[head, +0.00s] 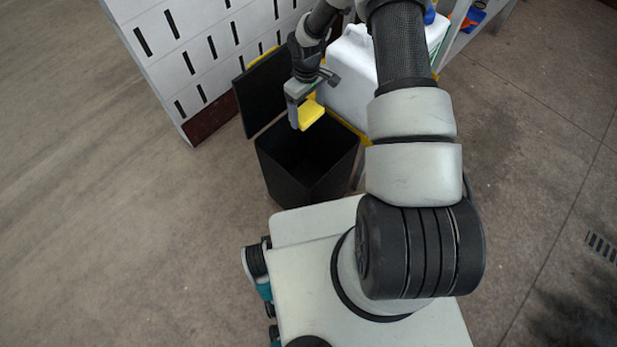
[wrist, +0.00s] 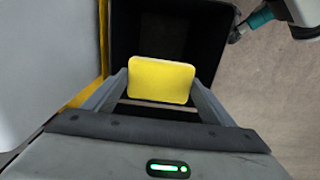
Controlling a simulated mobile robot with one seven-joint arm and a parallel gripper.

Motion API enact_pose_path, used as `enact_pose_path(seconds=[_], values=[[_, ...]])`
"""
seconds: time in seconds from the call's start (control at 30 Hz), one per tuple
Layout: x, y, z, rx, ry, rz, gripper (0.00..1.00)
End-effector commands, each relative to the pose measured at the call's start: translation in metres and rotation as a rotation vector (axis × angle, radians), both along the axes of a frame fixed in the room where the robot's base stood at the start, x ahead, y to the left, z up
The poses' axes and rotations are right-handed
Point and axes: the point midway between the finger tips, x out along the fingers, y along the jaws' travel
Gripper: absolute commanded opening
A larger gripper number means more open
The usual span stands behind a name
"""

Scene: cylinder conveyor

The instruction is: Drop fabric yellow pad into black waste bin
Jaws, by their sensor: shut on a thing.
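The yellow pad (head: 311,114) is a small flat piece held at the end of my gripper (head: 304,112). In the wrist view the yellow pad (wrist: 161,80) sits between the two fingers of my gripper (wrist: 160,88), which is shut on it. The black waste bin (head: 289,173) stands on the floor with its lid tilted up at the back left. In the head view the pad is over the bin's opening. In the wrist view the dark inside of the bin (wrist: 205,40) lies behind and below the pad.
A white slotted panel (head: 190,50) stands behind and left of the bin. A white container (head: 350,80) is close behind the bin on the right, with yellow edging near it. The floor (head: 90,200) at the left is clear.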

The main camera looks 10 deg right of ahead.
Motion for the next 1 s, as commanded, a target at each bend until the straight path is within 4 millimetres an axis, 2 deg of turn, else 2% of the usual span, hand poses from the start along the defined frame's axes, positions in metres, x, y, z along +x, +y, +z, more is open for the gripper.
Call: enact_pose_path(seconds=[0.43, 0.57, 0.8, 0.83, 0.93, 1.0], values=[[-0.001, 0.0, -0.049, 0.001, 0.001, -0.002, 0.53], [0.0, 0.0, -0.055, 0.001, 0.001, -0.003, 0.53], [0.0, 0.0, -0.055, 0.001, -0.001, -0.002, 0.53], [0.0, 0.0, -0.055, 0.001, -0.001, -0.002, 0.79], [0.0, 0.0, -0.055, 0.0, 0.0, -0.002, 0.96], [-0.001, 0.0, -0.055, 0.001, 0.001, -0.002, 0.99]])
